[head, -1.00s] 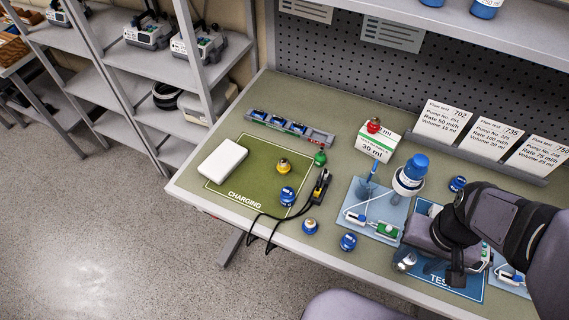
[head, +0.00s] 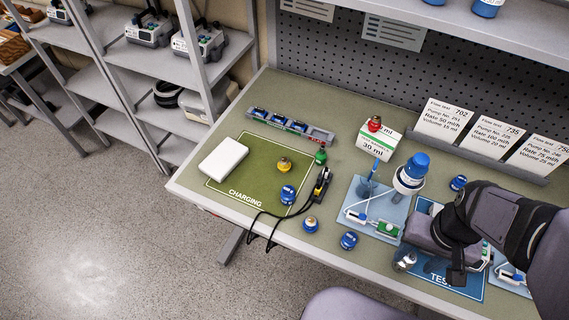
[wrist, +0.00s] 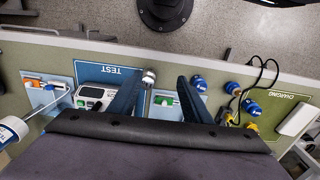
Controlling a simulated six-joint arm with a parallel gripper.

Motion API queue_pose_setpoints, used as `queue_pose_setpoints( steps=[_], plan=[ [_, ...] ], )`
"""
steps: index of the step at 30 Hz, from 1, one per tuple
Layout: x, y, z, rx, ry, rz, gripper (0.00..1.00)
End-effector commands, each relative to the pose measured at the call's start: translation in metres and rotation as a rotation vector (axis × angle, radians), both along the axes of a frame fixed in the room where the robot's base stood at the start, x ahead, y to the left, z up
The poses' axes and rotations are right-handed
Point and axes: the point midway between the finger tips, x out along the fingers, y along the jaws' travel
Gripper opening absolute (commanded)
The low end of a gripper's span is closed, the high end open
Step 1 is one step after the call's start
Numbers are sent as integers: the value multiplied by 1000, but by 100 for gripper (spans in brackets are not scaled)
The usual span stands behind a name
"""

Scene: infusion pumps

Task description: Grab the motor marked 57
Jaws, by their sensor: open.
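Small round motors with coloured tops stand about the bench; their numbers are too small to read, so I cannot tell which is 57. Others have a yellow top (head: 284,164), a green top (head: 320,156), a red top (head: 375,123) on a box, and a silver top (head: 404,260). My gripper (wrist: 160,92) is open and appears empty above the test area; the silver-topped motor (wrist: 148,76) shows between its fingers.
A pump (wrist: 95,95) sits on the blue test mat (wrist: 110,72). A bottle with a blue cap (head: 411,174) stands near my arm. A white block (head: 223,158), a grey rack (head: 290,127) and a black cable (head: 268,222) lie on the left. Cards line the back.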

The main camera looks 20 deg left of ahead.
Motion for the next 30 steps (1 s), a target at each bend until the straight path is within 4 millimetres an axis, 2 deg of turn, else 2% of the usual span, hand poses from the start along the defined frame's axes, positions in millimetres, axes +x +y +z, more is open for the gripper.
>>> queue_pose_setpoints(
  steps=[5, 7, 11, 14, 17, 18, 21, 25, 27, 30],
  plan=[
    [2, 1, -1, 2, -4, 2, 44],
    [8, 7, -5, 13, -20, 11, 44],
    [43, 34, -19, 63, -108, 52, 44],
    [90, 77, -33, 128, -236, 105, 44],
    [146, 137, -46, 205, -408, 156, 44],
    [168, 164, -50, 234, -482, 174, 44],
    [214, 230, -57, 287, -666, 192, 44],
    [250, 305, -66, 307, -878, 173, 44],
    [258, 338, -76, 293, -971, 148, 44],
    [254, 375, -94, 242, -1072, 100, 44]
  ],
)
